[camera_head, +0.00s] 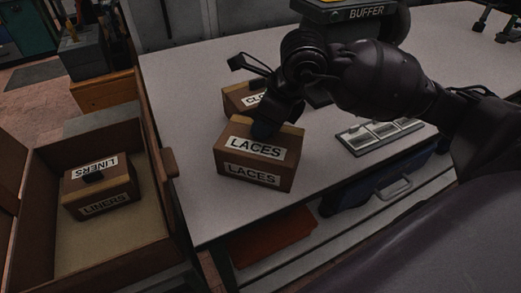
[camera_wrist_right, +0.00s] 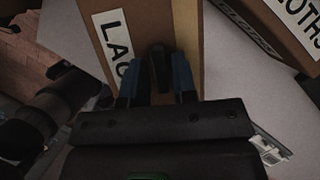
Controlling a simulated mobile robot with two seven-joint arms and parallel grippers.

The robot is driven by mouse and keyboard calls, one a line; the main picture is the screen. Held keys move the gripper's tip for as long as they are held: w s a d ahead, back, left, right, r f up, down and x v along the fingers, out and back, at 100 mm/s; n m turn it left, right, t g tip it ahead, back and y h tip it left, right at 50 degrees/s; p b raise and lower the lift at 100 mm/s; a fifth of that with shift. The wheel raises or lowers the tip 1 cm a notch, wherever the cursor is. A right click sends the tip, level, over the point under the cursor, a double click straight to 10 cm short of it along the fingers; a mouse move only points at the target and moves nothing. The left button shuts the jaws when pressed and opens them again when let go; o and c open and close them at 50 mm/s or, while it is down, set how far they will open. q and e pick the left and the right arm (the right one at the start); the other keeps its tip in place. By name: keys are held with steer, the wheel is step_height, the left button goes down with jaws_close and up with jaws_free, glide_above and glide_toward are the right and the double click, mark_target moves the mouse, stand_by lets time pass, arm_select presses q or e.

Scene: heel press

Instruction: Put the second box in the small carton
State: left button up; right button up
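A brown box labelled LACES (camera_head: 258,174) stands on the grey table near its front left edge. My right gripper (camera_head: 265,127) is at the top of this box. In the right wrist view its two blue-padded fingers (camera_wrist_right: 157,80) stand apart, one on each side of a dark upright grip (camera_wrist_right: 160,66) on the box (camera_wrist_right: 188,35). A narrow gap shows beside the grip, so the fingers look open around it. A brown open carton (camera_head: 158,222) stands left of the table. A box labelled LINERS (camera_head: 100,187) lies inside it. My left gripper is not in view.
A box labelled CLOTHS (camera_head: 236,97), partly hidden by my right gripper, stands just behind the LACES box. A metal framed tray (camera_head: 378,135) lies to the right. A dark BUFFER machine (camera_head: 348,12) stands at the back. Bare floor shows in the carton beside the LINERS box.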

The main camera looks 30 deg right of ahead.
jaws_close()
stand_by(1.1)
